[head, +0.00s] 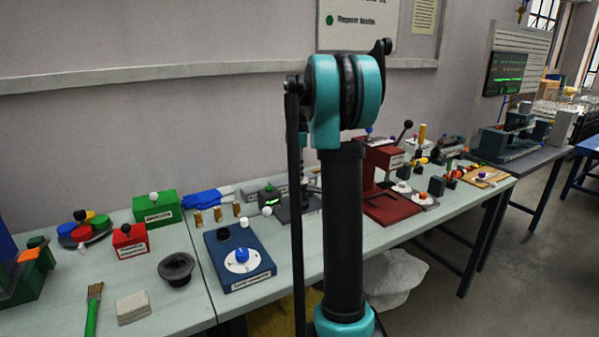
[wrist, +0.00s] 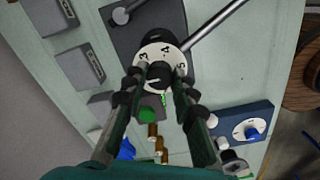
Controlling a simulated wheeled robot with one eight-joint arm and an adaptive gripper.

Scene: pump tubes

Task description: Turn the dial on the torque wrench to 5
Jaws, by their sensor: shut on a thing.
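In the wrist view the torque wrench shows a white dial (wrist: 150,52) with the numbers 3, 4 and 5 around a black knob (wrist: 160,70). The 3 is at the left, the 4 near the top and the 5 at the right. A metal shaft (wrist: 216,25) runs from it to the upper right. My gripper (wrist: 158,77) has its two fingers on either side of the black knob, shut on it. I cannot tell which number is set. In the head view my arm hides the gripper and most of the wrench.
A grey box with a green button (wrist: 147,114) lies just below the dial. A blue box (wrist: 215,119) with a white dial stands at the lower right; it also shows in the head view (head: 262,284). A red stand (head: 391,208) is right of my arm.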

